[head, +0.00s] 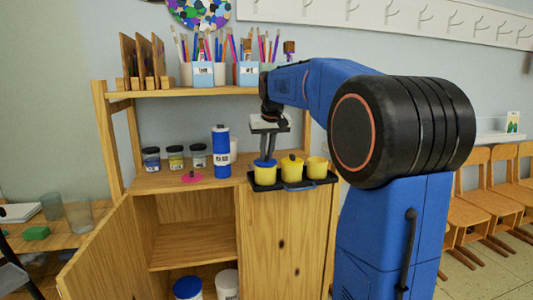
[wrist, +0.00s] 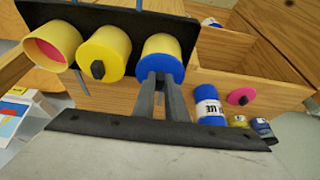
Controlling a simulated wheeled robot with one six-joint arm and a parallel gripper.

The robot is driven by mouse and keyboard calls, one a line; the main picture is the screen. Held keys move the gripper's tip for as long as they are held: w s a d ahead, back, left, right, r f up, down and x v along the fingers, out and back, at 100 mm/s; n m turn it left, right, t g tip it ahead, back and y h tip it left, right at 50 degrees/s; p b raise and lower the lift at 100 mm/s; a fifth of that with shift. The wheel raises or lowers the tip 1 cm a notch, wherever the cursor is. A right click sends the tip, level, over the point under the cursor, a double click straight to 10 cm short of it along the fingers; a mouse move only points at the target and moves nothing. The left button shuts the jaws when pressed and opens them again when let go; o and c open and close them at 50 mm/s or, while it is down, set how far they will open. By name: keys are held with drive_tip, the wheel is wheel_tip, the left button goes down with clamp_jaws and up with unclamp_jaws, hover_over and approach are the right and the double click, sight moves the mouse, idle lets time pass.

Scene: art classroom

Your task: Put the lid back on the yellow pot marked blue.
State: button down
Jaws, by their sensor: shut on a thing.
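Three yellow pots stand in a row in a black tray (head: 266,185) on the cabinet top. The left pot (head: 265,174) has the blue lid (head: 265,163) at its mouth; in the wrist view the blue lid (wrist: 160,67) covers this pot (wrist: 159,43). My gripper (head: 268,157) points down and is shut on the lid's knob, which the fingers hide. The lid looks level and touching the rim; whether it is fully seated I cannot tell. The middle pot (head: 292,168) has a yellow lid with a black knob. The right pot (head: 316,168) is open, pink inside.
A pink lid (head: 193,177) lies left of the tray, near a tall blue labelled bottle (head: 221,152) and several small jars (head: 175,158). A shelf (head: 195,92) with brush cups is above. The left cabinet door (head: 105,258) stands open.

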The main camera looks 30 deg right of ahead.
idle(0.8)
drive_tip(key=c, duration=1.2)
unclamp_jaws()
drive_tip(key=shift+r, duration=3.45)
clamp_jaws()
drive_tip(key=shift+f, duration=2.9)
drive_tip(key=shift+r, duration=0.15)
